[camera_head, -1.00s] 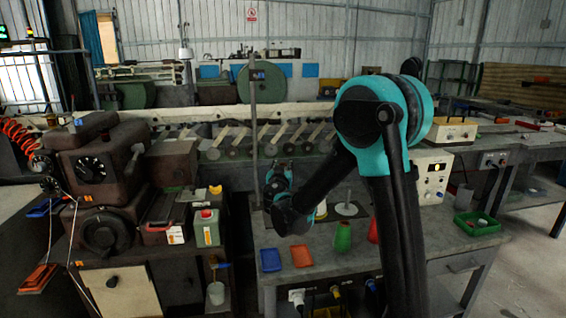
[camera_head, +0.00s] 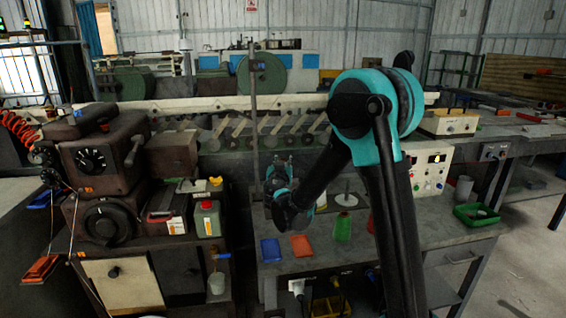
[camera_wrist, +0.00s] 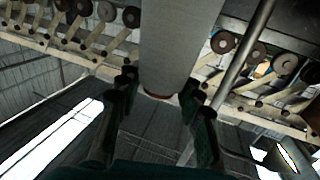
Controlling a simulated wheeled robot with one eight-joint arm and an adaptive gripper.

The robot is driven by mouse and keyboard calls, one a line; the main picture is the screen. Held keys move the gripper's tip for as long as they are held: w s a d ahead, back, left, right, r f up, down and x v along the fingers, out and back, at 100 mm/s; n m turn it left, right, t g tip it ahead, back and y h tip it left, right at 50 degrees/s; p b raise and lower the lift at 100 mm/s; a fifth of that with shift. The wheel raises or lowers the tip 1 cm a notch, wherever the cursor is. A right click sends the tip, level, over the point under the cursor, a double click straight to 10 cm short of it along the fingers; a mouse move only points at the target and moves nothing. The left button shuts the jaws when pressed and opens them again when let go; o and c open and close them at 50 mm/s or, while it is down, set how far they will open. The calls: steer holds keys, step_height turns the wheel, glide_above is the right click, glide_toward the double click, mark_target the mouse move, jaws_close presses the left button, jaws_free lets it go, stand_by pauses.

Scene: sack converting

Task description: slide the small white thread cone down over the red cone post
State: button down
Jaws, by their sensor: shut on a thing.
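A large pale white cone-shaped body, the thread cone (camera_wrist: 178,40), fills the top middle of the wrist view, with a reddish-brown end toward the fingers. My gripper (camera_wrist: 160,88) is shut on it, with dark fingers on both sides. In the head view my arm's end hangs over the bench and the fingers are hidden; a small pale patch beside the arm may be the cone. A red cone-shaped piece (camera_head: 371,225) stands on the bench, mostly hidden behind my arm. I cannot tell whether it is the red post.
A green cone (camera_head: 343,228) stands left of the red one. Behind is a white disc (camera_head: 346,199) with an upright pin. Blue (camera_head: 270,250) and orange (camera_head: 301,246) trays lie at the front left. A green bin (camera_head: 476,215) and a control box (camera_head: 430,172) are at right.

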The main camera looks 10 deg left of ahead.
steer(key=shift+f, duration=0.35)
stand_by(0.3)
steer(key=shift+f, duration=0.35)
steer(key=shift+f, duration=4.35)
steer(key=c, duration=0.9)
jaws_free()
steer(key=shift+s, duration=0.1)
steer(key=s, duration=0.7)
steer(key=shift+s, duration=0.15)
